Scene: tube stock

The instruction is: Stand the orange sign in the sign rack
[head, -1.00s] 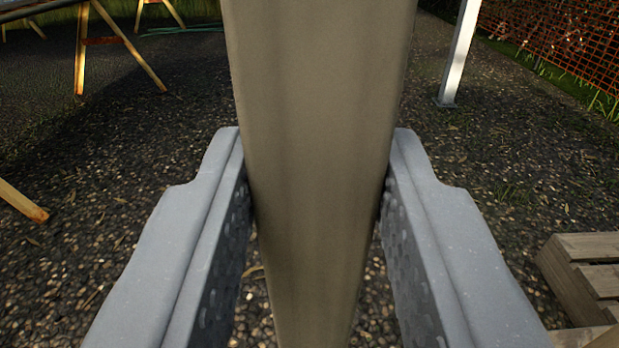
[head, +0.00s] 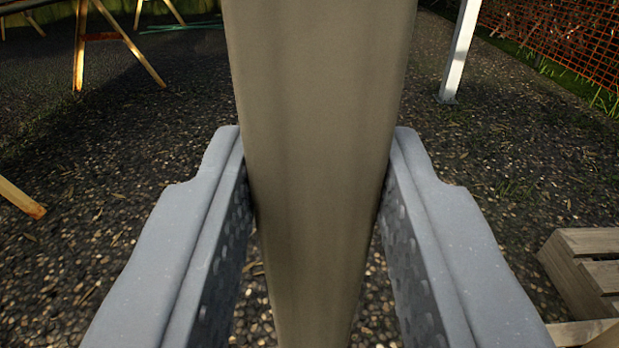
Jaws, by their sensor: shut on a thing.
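My gripper (head: 317,210) shows in the head view with one grey finger on each side of a tall grey-brown post (head: 320,110). It is shut on this post, and both fingertips touch its sides. The post runs from the top edge to the bottom edge of the picture, and its ends are out of view. I cannot tell whether it belongs to the sign, as no orange face shows. I see no sign rack in this view.
Wooden trestle legs (head: 122,40) stand at the upper left, and another wooden leg end (head: 22,198) is at the left edge. A white post (head: 460,50) stands at the upper right before orange mesh fencing (head: 570,40). A wooden pallet or crate (head: 585,245) is at lower right. Gravel between is clear.

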